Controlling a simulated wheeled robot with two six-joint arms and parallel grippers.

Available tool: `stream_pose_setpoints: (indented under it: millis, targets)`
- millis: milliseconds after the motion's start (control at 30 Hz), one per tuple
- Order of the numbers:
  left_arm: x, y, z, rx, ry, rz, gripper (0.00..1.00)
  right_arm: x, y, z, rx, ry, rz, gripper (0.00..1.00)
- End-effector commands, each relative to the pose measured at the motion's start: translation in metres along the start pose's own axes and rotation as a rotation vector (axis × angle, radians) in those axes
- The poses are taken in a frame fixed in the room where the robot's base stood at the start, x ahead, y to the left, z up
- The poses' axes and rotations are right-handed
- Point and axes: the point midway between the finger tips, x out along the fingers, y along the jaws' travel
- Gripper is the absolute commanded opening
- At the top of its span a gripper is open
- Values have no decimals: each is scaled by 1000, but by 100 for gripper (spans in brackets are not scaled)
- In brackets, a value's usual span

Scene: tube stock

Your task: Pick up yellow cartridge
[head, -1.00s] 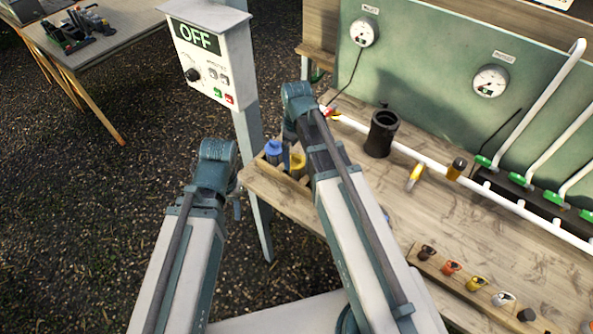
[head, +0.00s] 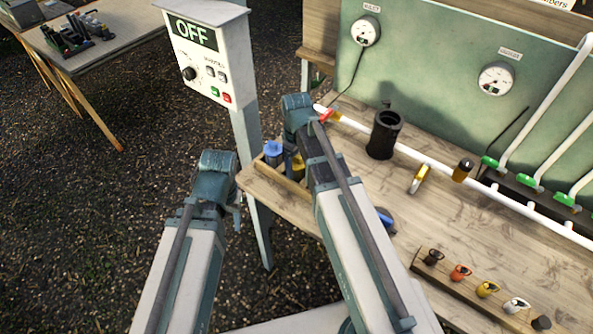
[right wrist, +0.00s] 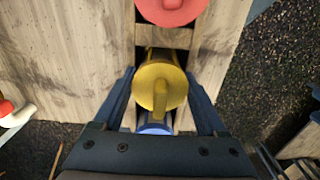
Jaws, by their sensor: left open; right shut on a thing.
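The yellow cartridge (right wrist: 162,85) is a round, capped cylinder with a raised bar on top. It stands in a wooden rack (right wrist: 178,38) between a red cartridge (right wrist: 172,8) and a blue cartridge (right wrist: 156,128). My right gripper (right wrist: 160,92) is shut on the yellow cartridge, with one finger on each side. In the head view, my right arm partly covers the yellow cartridge (head: 298,164), beside the blue cartridge (head: 272,150). My left gripper (head: 236,212) is open and mostly hidden behind its own arm, left of the table and away from the cartridges.
The wooden table (head: 395,260) carries a black cylinder (head: 384,135), a white pipe (head: 430,163) and a row of coloured caps (head: 460,272). A control box (head: 205,60) reading OFF stands on a post behind the table's left end. Gravel floor lies left.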

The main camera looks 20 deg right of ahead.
Motion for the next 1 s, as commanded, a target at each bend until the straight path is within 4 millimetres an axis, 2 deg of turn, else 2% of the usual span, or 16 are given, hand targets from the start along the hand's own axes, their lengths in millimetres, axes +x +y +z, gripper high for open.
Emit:
stream_pose_setpoints:
  millis: [33, 133, 367, 567, 767, 1000]
  targets:
    - [0, 0, 0, 0, 0, 0, 50, 0, 0, 0, 0, 0, 0, 35]
    - [0, 0, 0, 0, 0, 0, 50, 0, 0, 0, 0, 0, 0, 18]
    - [0, 0, 0, 0, 0, 0, 50, 0, 0, 0, 0, 0, 0, 17]
    - [-9, -1, 0, 0, 0, 0, 50, -9, 0, 0, 0, 0, 0, 17]
    - [-30, -3, 2, 0, 0, 0, 50, -30, 0, 0, 0, 0, 0, 17]
    - [-67, -6, 4, 1, 0, 0, 50, -67, 0, 0, 0, 0, 0, 17]
